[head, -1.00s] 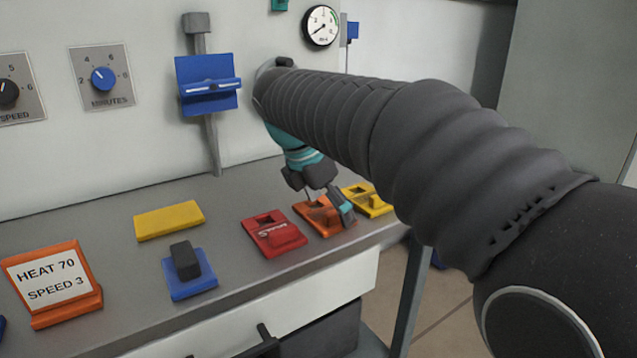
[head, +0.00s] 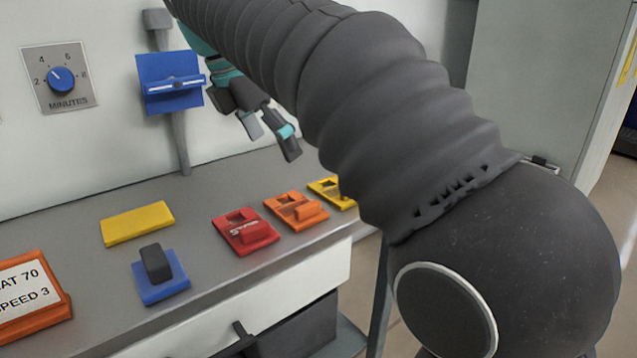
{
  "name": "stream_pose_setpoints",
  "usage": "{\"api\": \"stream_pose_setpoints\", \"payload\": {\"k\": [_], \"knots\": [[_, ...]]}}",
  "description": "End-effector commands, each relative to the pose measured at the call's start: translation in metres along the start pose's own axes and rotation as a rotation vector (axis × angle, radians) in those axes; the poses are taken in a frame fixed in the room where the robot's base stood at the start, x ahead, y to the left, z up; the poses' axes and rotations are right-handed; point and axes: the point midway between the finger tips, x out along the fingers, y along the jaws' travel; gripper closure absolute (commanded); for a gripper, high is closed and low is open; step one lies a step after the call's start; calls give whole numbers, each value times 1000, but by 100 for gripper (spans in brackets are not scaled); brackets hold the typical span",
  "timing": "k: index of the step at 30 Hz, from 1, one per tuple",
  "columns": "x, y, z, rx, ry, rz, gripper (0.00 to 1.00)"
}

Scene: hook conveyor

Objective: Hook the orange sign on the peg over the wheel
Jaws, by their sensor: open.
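The orange sign (head: 296,210) lies flat on the grey bench, between a red sign and a yellow sign. It has a raised orange grip block and a dark cutout at its far end. My gripper (head: 268,138) is open and empty, in the air above the bench and up from the signs, near the panel wall. Its fingers point down and to the right. I see no peg and no wheel; my arm covers much of the upper right.
The red sign (head: 245,231) and the yellow sign (head: 331,192) flank the orange one. A yellow plate (head: 138,223), a blue block with a black knob (head: 160,275) and an orange text stand (head: 28,298) are on the bench (head: 210,275).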

Motion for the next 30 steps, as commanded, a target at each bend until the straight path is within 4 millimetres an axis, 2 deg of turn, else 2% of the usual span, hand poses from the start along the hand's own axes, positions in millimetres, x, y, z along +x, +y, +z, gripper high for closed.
{"api": "stream_pose_setpoints", "payload": {"k": [5, 8, 10, 15, 19, 23, 27, 30], "knots": [[1, -2, 2, 14, 2, 2, 0], [8, -13, 9, 92, 15, 13, 0], [19, -28, 17, 201, 32, 28, 0], [58, -81, 31, 595, 108, 71, 0], [93, -124, 30, 928, 180, 98, 0], [131, -167, 19, 1272, 260, 113, 0], [173, -210, -1, 1644, 350, 120, 0], [200, -233, -17, 1877, 411, 119, 0]]}}
